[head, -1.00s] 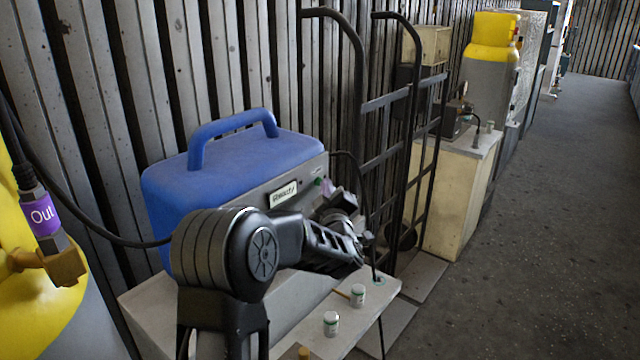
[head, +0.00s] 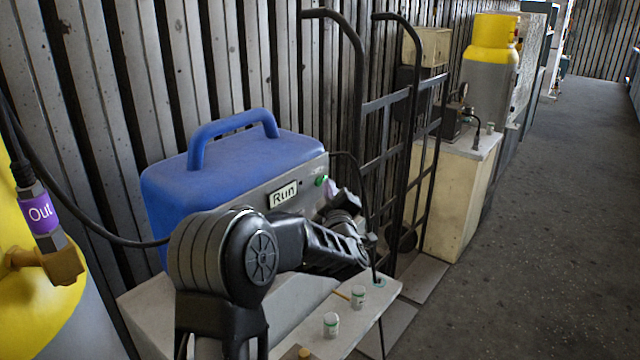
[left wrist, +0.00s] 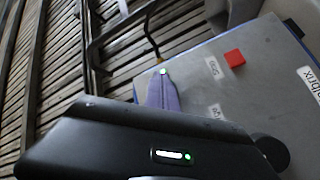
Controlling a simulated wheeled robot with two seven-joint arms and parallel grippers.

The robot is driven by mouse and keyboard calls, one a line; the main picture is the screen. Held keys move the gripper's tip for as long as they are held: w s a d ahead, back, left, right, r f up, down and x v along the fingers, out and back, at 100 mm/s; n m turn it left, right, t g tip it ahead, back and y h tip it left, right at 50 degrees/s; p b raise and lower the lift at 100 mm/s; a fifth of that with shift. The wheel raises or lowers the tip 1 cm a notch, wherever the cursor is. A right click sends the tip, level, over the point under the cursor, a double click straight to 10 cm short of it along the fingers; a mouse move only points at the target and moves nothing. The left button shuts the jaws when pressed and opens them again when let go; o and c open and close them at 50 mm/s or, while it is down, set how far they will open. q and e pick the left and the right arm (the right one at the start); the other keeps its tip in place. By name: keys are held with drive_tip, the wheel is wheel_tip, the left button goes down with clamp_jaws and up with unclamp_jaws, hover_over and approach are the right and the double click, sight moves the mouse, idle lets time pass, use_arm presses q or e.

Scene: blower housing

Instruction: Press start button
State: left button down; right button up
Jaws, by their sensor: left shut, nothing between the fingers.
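The blue blower housing (head: 235,155) stands on a pale bench, its grey front panel facing right. Its display (head: 283,194) reads "Run". The round green start button (head: 320,181) is on the panel, right of the display; it shows lit in the left wrist view (left wrist: 162,71). My left gripper (head: 331,188) is shut and empty, with its lilac fingertips close to the button. In the left wrist view the fingertips (left wrist: 161,90) lie just below the button; I cannot tell whether they touch it. My right gripper is out of view.
A red square button (left wrist: 234,57) sits on the same panel, near the green one. Small white jars (head: 331,325) stand on the bench (head: 290,345). A black hand truck (head: 385,105) leans behind. A yellow-topped cylinder (head: 45,300) is at left. The floor at right is clear.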

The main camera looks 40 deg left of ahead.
use_arm(q)
drive_tip(key=shift+d, duration=0.1)
drive_tip(key=d, duration=0.6)
drive_tip(key=shift+b, duration=0.3)
drive_tip(key=shift+w, duration=0.1)
idle(0.6)
